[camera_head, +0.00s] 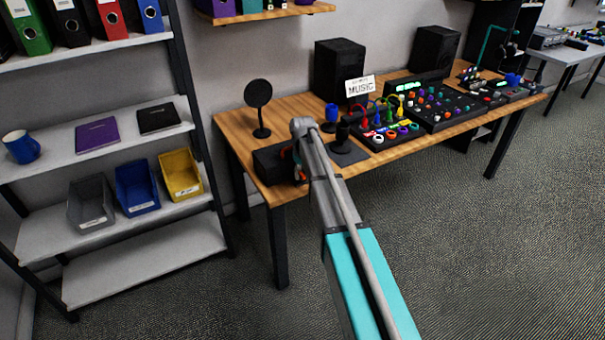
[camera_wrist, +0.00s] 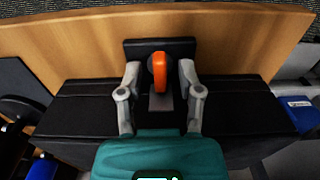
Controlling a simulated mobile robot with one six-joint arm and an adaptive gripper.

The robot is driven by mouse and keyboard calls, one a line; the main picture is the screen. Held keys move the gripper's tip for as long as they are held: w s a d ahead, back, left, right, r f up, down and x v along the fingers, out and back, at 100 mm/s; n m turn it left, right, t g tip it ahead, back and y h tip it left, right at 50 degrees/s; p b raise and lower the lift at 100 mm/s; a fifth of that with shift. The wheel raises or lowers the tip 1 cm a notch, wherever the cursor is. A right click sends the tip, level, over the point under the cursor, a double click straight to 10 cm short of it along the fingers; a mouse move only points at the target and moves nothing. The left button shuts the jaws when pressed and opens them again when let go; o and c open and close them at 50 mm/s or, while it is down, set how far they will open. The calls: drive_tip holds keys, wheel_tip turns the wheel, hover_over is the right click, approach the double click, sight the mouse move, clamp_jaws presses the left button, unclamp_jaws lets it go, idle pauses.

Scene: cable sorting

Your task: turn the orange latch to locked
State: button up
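The orange latch (camera_wrist: 159,74) stands upright in the wrist view, its long side running up and down the picture. It is mounted on a black box (camera_wrist: 85,108) at the edge of the wooden desk. My gripper (camera_wrist: 159,75) is open, with one grey finger on each side of the latch. A gap shows between each finger and the latch, so the gripper holds nothing. In the head view the black box (camera_head: 270,162) sits at the desk's left end, and my arm hides most of the latch.
A shelf (camera_head: 140,275) with bins stands to the left. The carpet (camera_head: 480,250) in front is clear.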

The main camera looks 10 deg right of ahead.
sight(301, 174)
drive_tip(key=shift+m, duration=0.4)
drive_tip(key=m, duration=0.7)
drive_tip(key=shift+a, duration=0.15)
drive_tip(key=shift+r+m+p, duration=0.3)
drive_tip(key=shift+r+p, duration=0.1)
drive_tip(key=shift+p, duration=0.05)
wheel_tip(301, 174, up, 13)
drive_tip(key=m+p, duration=0.3)
drive_tip(key=p, duration=1)
idle(0.4)
drive_tip(key=shift+w+m, duration=0.1)
drive_tip(key=shift+m, duration=0.2)
idle(0.3)
